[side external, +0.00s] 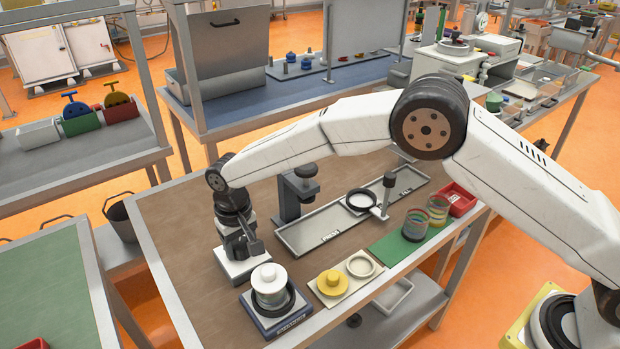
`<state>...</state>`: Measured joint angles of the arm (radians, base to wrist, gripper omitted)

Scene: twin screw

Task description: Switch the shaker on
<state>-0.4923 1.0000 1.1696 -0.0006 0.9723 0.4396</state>
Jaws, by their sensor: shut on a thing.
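A low device with a dark blue base (272,317) stands at the table's front edge. It looks like the shaker. A white lidded jar (268,281) stands upright on it, inside a black ring. A white box (243,266) stands just behind it. My gripper (247,246) points down over this box, at its top. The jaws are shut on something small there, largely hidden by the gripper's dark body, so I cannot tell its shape. My gripper is apart from the jar. No switch position can be made out.
Right of the shaker, a cream plate (335,300) holds a yellow knobbed piece (333,282) and a pale ring. Behind is a long grey tray (300,236) with a dark stand (292,192). A green mat (393,249) bears two coloured coils, near a red bin (457,199). The table's left side is bare.

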